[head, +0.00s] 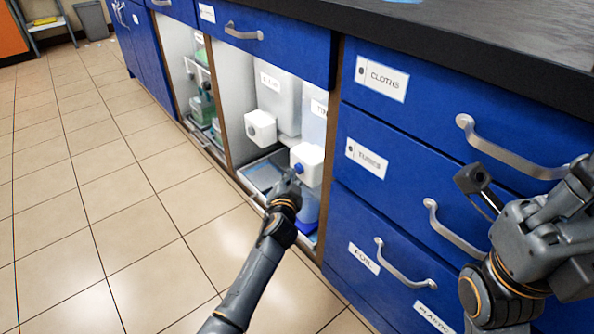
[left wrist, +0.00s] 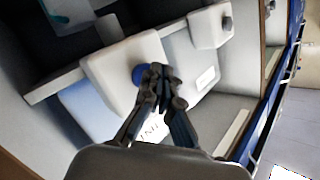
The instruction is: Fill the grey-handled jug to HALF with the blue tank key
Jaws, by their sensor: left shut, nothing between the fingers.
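The blue tank key (head: 298,168) sits on the front of a white tap block (head: 312,160) in the open bay under the counter. It also shows in the left wrist view (left wrist: 138,75). My left gripper (head: 290,186) is shut and empty, its fingertips (left wrist: 157,74) right beside the key; whether they touch it I cannot tell. A blue-tinted vessel (head: 309,210) stands low below the tap, partly hidden by my gripper. It may be the jug; no grey handle or fill level can be made out. My right gripper (head: 474,182) is at the right, in front of the drawers.
A second tap block (head: 261,127) with a grey key sits to the left, below a white tank (head: 280,100). Blue drawers with protruding metal handles (head: 400,265) close off the right side. The tiled floor (head: 110,220) on the left is clear.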

